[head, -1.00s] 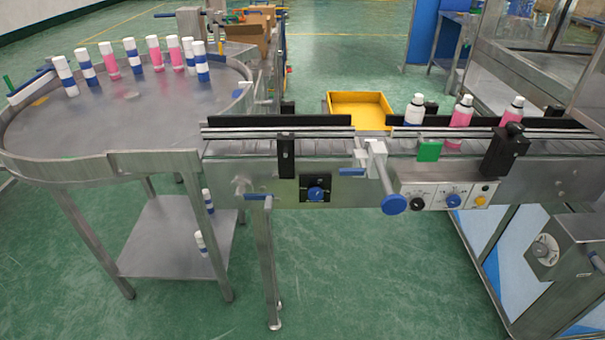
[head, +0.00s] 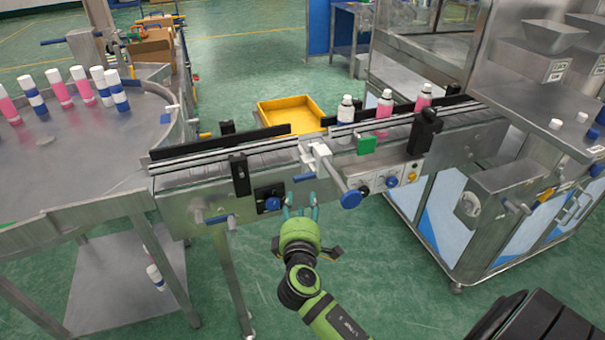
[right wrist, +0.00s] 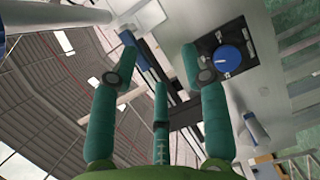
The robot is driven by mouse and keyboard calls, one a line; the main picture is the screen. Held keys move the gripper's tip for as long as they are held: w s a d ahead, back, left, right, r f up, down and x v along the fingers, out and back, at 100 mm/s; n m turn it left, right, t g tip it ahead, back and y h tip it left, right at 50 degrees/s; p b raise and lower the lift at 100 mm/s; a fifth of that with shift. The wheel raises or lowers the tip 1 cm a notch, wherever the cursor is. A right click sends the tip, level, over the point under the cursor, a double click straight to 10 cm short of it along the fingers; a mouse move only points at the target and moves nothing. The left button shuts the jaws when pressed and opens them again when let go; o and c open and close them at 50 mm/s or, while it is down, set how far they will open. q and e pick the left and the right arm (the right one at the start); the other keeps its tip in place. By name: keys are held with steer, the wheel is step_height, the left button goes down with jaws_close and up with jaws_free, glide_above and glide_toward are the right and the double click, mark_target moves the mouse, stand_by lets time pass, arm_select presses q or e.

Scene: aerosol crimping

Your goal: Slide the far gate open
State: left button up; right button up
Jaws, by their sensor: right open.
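The conveyor (head: 200,207) carries metal guide rails. A pale slide fitting (head: 320,155) crosses the near rail, with a rod ending in a round blue knob (head: 350,199). A blue lever (head: 303,177) sticks out left of the rod. I cannot tell for certain which fitting is the far gate. My right gripper (head: 300,204) is open and empty, fingers up, in front of the conveyor's near side, below the blue lever. The right wrist view shows its spread teal fingers (right wrist: 158,62) and a blue dial (right wrist: 227,58) on a black plate. My left gripper is not in view.
Bottles (head: 384,109) stand on the conveyor's right part, by a green block (head: 366,145). A yellow bin (head: 290,110) lies behind the belt. The round table (head: 80,165) at left holds several capped bottles. A steel machine (head: 440,65) stands at right.

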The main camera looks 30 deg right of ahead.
mark_target(305, 178)
steer(key=shift+h, duration=0.5)
steer(key=w+d+r, duration=0.1)
steer(key=w+d+r+p, duration=0.1)
steer(key=w+d, duration=0.1)
steer(key=w+d+r, duration=0.1)
steer(key=w, duration=0.1)
steer(key=shift+w+d+p, duration=0.25)
steer(key=shift+d+p, duration=0.05)
steer(key=shift+p, duration=0.05)
steer(key=shift+r, duration=0.1)
jaws_close()
